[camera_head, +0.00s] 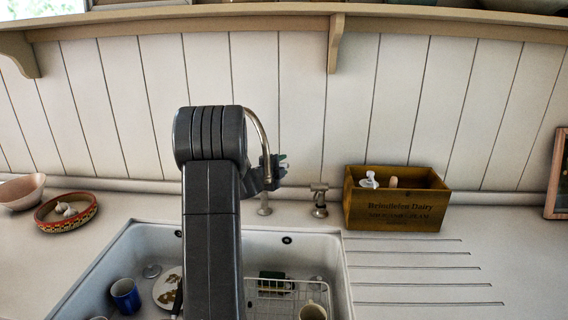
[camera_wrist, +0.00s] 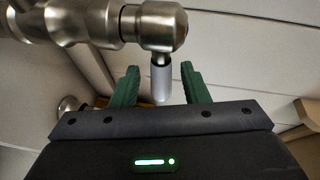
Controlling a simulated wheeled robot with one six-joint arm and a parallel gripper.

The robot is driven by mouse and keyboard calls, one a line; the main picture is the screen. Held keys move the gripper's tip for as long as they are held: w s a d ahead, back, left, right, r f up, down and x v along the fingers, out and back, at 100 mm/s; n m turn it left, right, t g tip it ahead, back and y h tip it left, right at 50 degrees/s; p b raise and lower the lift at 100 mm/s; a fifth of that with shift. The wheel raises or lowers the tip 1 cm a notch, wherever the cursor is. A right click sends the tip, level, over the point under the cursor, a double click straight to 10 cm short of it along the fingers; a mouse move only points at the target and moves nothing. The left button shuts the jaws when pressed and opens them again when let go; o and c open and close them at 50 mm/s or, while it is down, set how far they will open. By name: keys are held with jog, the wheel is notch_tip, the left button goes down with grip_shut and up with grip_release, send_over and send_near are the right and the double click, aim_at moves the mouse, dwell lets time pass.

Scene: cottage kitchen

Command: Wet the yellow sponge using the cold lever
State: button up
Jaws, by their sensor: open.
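My gripper (camera_head: 280,168) has green fingers and is beside the curved metal tap spout (camera_head: 262,135), above the back of the sink (camera_head: 150,240). In the wrist view my gripper (camera_wrist: 160,88) is open. A short grey metal stem (camera_wrist: 161,82) hangs from a thick metal tap part (camera_wrist: 150,25) and shows between the fingers; I cannot tell whether they touch it. A metal tap handle (camera_head: 319,200) stands right of the spout, apart from the gripper. No hot or cold mark is readable. I make out no yellow sponge; my arm hides part of the sink.
A wooden box (camera_head: 397,208) stands right of the tap. A patterned dish (camera_head: 66,222) is at left. The ribbed drainer (camera_head: 420,275) is clear.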

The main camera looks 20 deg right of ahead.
jog(key=shift+x, duration=1)
grip_shut()
